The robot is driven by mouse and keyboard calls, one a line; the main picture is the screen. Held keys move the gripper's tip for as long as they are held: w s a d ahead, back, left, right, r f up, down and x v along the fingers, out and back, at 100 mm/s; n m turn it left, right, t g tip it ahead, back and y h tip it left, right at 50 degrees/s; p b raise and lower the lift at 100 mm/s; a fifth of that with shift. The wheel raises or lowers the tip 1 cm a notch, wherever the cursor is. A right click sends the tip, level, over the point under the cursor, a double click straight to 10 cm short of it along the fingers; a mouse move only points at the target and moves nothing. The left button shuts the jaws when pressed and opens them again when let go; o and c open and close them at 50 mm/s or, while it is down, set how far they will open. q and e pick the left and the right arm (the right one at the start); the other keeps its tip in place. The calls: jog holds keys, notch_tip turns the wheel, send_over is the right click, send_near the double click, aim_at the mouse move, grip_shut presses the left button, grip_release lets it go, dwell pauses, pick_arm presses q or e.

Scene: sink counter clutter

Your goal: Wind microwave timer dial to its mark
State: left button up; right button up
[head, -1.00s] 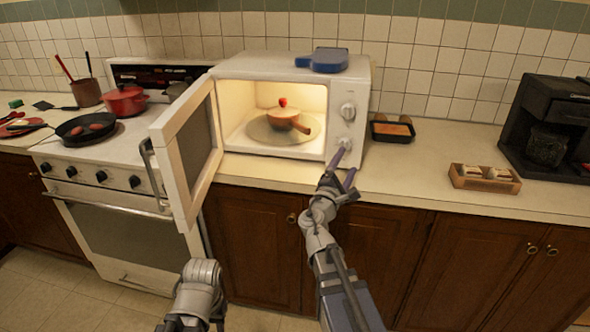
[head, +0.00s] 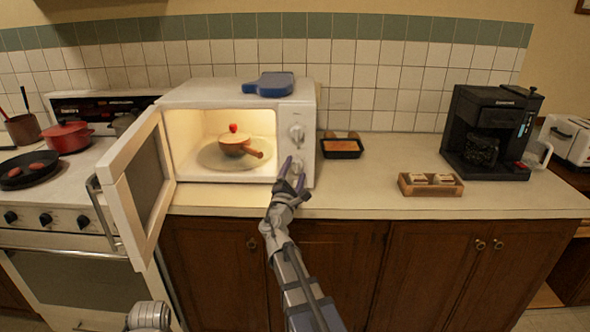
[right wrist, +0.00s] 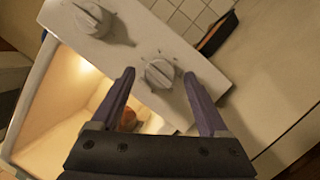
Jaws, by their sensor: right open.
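The white microwave (head: 240,95) stands on the counter with its door (head: 140,180) swung wide open to the left. Its right panel has two dials, an upper dial (head: 297,133) and a lower dial (head: 297,166). A pan with a brown handle (head: 240,147) sits on the lit turntable inside. My right gripper (head: 291,168) is open in front of the lower dial. In the right wrist view the lower dial (right wrist: 159,73) lies between the spread fingers, and the upper dial (right wrist: 92,17) is at upper left. I cannot tell whether the fingers touch the dial.
A blue object (head: 270,85) lies on the microwave. A black tray (head: 341,146), a wooden box (head: 430,185) and a coffee maker (head: 490,132) stand to the right. The stove (head: 60,190) is at left. The counter in front of the black tray is clear.

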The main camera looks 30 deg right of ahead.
jog(key=shift+w+d, duration=0.2)
grip_shut()
dwell(0.6)
